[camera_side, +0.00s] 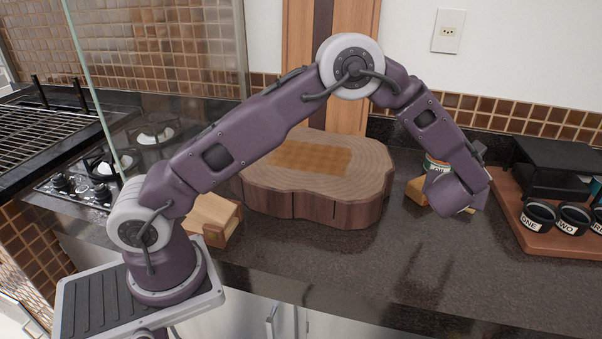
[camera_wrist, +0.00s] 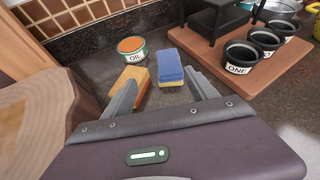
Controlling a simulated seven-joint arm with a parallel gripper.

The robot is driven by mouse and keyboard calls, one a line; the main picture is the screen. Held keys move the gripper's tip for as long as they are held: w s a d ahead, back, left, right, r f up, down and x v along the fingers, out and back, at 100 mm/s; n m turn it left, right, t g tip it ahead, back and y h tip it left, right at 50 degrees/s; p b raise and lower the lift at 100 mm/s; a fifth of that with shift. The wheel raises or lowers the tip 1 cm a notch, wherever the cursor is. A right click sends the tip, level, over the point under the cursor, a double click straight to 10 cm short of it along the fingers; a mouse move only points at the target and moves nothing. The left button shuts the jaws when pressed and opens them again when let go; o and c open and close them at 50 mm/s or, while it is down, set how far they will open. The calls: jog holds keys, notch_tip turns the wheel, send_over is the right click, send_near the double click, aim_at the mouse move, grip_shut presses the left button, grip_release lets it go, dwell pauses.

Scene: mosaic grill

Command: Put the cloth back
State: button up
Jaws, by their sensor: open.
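A flat orange-brown checked patch (camera_side: 310,157), which looks like the cloth, lies on top of the thick wooden slab (camera_side: 318,208) in the side view. My gripper (camera_wrist: 160,78) is well to the right of it, low over the counter and pointing down. Its two fingers are apart, with nothing held between them. A blue and yellow sponge (camera_wrist: 171,66) is on the counter just beyond the fingertips, and an orange-tan block (camera_wrist: 138,78) is by the left finger. In the side view my wrist hides the fingers and most of these items.
An oil tin (camera_wrist: 132,48) stands behind the block. A wooden tray (camera_side: 556,238) with labelled black cups (camera_side: 538,214) and a black stand (camera_side: 552,165) is at the right. A wooden block (camera_side: 212,215) sits left of the slab. The counter's front is clear.

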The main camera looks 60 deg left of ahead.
jog(key=s+a+r+n+g+y, duration=0.2)
jog(key=s+a+r+n, duration=0.6)
jog(key=s+r, duration=0.15)
jog(key=s+a+r+n+g+h, duration=0.1)
jog(key=s+a+r+n+g, duration=0.15)
jog(key=s+n, duration=0.4)
jog(key=s+a+r+n+g, duration=0.1)
jog(key=s+a+r+n, duration=0.15)
jog(key=s, duration=0.65)
jog(key=s+d+n+h, duration=0.3)
jog(key=s+n, duration=0.3)
jog(key=s, duration=0.3)
jog(key=s+d+n+h, duration=0.3)
jog(key=s+d+n, duration=0.2)
jog(key=s, duration=0.5)
jog(key=shift+s+f+n, duration=0.2)
jog(key=shift+f+n, duration=0.15)
jog(key=shift+n, duration=0.75)
jog(key=shift+g, duration=0.25)
